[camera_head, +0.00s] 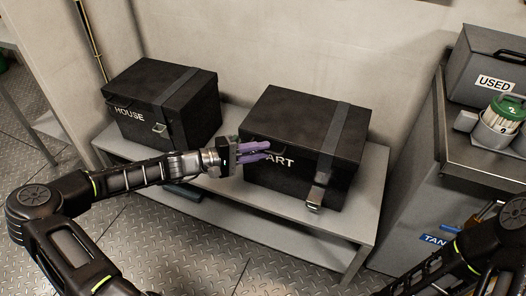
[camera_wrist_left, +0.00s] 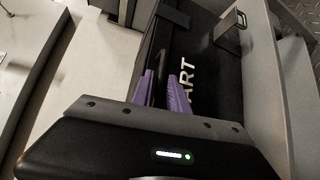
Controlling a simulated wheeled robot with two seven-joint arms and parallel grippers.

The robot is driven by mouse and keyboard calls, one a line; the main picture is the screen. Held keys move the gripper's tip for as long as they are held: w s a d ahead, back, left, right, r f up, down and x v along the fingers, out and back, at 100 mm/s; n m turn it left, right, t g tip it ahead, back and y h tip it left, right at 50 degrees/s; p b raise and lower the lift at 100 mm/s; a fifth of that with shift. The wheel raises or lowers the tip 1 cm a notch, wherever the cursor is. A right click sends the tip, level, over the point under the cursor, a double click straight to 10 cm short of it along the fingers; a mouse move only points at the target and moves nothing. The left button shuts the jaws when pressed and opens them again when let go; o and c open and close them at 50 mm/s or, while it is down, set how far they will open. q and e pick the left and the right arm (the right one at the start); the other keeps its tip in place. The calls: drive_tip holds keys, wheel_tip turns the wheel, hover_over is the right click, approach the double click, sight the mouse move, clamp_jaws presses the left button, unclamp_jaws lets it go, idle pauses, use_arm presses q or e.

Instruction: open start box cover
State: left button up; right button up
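The start box (camera_head: 310,130) is a black box with a grey strap on the low bench. Its lid is down, and only "ART" of its white label shows. A metal latch (camera_head: 317,192) sits at its front right; it also shows in the left wrist view (camera_wrist_left: 229,27). My left gripper (camera_head: 268,152) is at the box's front left, by the lid edge, with its purple fingers apart. In the left wrist view the fingers (camera_wrist_left: 162,92) point at the box front with a dark gap between them. I cannot tell whether they touch it. My right gripper is out of view.
A similar black box marked "HOUSE" (camera_head: 163,103) stands to the left on the same bench (camera_head: 228,203). A grey cabinet at the right carries a "USED" box (camera_head: 487,65) and a green-lidded container (camera_head: 502,115). The wall is close behind the boxes.

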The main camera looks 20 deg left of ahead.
use_arm(q)
drive_tip(key=shift+w+d, duration=0.35)
drive_tip(key=shift+d, duration=0.05)
drive_tip(key=shift+c, duration=0.2)
clamp_jaws()
drive_tip(key=shift+f, duration=0.1)
idle(0.9)
